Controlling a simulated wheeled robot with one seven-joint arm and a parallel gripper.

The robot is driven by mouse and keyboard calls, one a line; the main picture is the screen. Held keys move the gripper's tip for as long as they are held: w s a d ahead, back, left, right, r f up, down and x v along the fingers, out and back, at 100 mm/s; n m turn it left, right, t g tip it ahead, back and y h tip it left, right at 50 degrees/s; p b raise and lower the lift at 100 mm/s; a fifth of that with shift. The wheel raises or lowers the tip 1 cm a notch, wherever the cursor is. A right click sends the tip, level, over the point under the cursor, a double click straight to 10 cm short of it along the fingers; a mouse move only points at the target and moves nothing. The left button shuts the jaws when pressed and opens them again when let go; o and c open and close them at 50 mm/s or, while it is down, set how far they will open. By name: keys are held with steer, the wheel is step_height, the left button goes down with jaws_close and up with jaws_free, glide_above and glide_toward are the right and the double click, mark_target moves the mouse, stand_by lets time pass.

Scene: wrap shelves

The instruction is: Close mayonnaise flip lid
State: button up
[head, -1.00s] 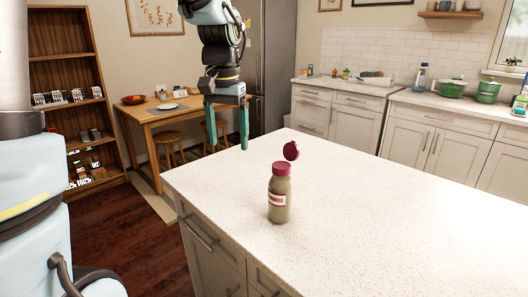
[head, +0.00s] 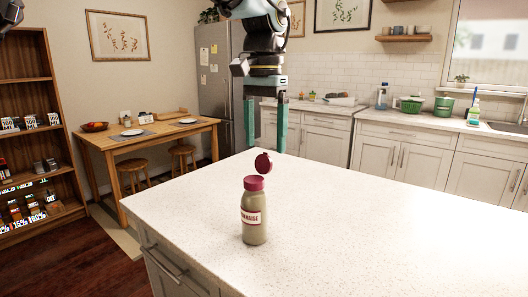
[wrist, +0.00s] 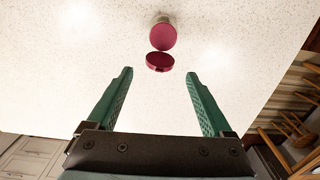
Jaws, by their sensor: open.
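The mayonnaise bottle (head: 254,226) stands upright on the white speckled counter, pale body with a dark red cap. Its round red flip lid (head: 263,164) stands open, raised above the cap on the far side. In the wrist view the open lid (wrist: 158,62) and the cap (wrist: 163,36) show at the top, beyond the fingertips; I cannot tell there which round part is nearer. My gripper (head: 266,150) points down with its green fingers apart and empty, above and behind the bottle in the head view. The fingers (wrist: 160,75) touch nothing.
The counter top (head: 370,235) is clear around the bottle. A wooden table (head: 150,140) with stools stands behind at left, a shelf unit (head: 30,130) at far left. Kitchen cabinets (head: 420,160) line the back right.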

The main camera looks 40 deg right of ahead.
mark_target(264, 163)
steer(key=shift+f, duration=1.8)
jaws_close()
